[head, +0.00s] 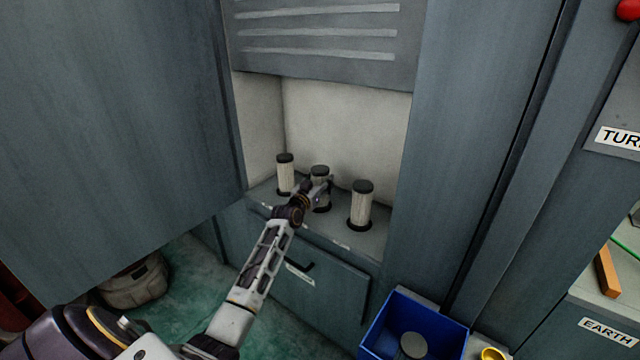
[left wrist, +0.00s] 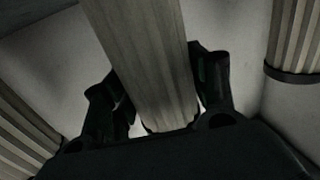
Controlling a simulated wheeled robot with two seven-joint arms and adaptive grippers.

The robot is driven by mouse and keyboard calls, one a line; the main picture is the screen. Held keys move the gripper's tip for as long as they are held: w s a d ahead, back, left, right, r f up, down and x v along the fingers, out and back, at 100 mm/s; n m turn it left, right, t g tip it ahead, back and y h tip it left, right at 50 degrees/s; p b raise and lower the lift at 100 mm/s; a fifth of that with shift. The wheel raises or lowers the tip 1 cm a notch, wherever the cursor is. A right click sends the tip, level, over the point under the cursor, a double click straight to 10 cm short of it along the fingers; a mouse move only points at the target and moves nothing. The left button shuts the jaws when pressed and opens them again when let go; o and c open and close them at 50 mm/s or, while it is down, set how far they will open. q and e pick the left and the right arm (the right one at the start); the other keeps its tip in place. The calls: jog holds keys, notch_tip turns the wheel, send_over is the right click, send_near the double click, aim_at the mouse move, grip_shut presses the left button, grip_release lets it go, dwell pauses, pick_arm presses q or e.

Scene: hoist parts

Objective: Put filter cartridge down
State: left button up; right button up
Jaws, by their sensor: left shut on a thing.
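Three pale, ribbed filter cartridges with dark caps stand in a row in the cabinet recess. The middle filter cartridge (head: 319,173) is upright, with my left gripper (head: 322,188) shut on it; it also fills the middle of the left wrist view (left wrist: 148,60) between the two dark fingers (left wrist: 158,90). The gripper and arm partly hide it in the head view, and I cannot tell whether its base touches the shelf (head: 345,240). The left cartridge (head: 285,176) and the right cartridge (head: 361,207) stand apart on either side. My right gripper is not in view.
The recess has side walls and a slatted panel (head: 320,40) above. A large grey door (head: 110,110) stands at the left. A blue bin (head: 375,335) with a round grey item sits below right, beside a yellow cup (head: 492,354). A drawer front (head: 310,285) is under the shelf.

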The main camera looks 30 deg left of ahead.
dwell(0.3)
pick_arm(q)
jog(key=o, duration=1.2)
